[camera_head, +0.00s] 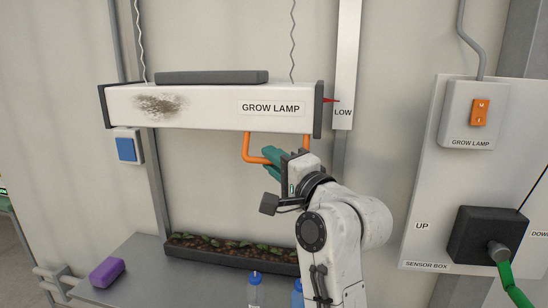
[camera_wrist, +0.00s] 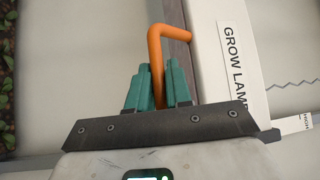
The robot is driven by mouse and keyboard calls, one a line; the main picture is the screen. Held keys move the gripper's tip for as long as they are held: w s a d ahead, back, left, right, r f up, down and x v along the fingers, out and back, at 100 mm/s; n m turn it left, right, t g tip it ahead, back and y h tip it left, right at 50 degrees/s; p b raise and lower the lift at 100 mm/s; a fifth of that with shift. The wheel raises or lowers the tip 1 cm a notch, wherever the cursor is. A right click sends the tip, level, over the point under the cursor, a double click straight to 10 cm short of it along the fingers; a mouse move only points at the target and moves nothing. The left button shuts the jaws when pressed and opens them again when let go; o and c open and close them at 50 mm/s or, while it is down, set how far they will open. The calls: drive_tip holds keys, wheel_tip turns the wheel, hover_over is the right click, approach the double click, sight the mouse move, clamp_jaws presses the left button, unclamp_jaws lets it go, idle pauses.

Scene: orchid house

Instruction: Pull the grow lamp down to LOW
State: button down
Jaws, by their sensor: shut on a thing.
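The grow lamp (camera_head: 212,106) is a long white box with dark end caps, hung on two coiled cords. An orange handle (camera_head: 249,147) hangs under its right half. My gripper (camera_head: 270,157) has teal fingers shut on the handle's lower bar; the wrist view shows the orange bar (camera_wrist: 155,45) between the two fingers (camera_wrist: 157,85). A red pointer (camera_head: 331,100) on the lamp's right end points at a white vertical scale strip (camera_head: 346,60), a little above the word LOW. The far part of the handle's bar is hidden behind my gripper.
A planter tray of seedlings (camera_head: 230,256) stands on the grey bench (camera_head: 150,262) below. A purple block (camera_head: 107,272) and two bottles, one of them white with a blue cap (camera_head: 255,291), are there too. A switch box (camera_head: 470,117) and a sensor box (camera_head: 487,237) are on the right panel.

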drive_tip(key=shift+f, duration=0.55)
drive_tip(key=c, duration=1.4)
unclamp_jaws()
drive_tip(key=shift+o, duration=1.2)
drive_tip(key=shift+r, duration=0.1)
drive_tip(key=shift+r, duration=0.1)
drive_tip(key=shift+d, duration=0.1)
drive_tip(key=b+v, duration=0.1)
drive_tip(key=v, duration=0.9)
drive_tip(key=shift+s, duration=0.35)
drive_tip(key=shift+d, duration=0.15)
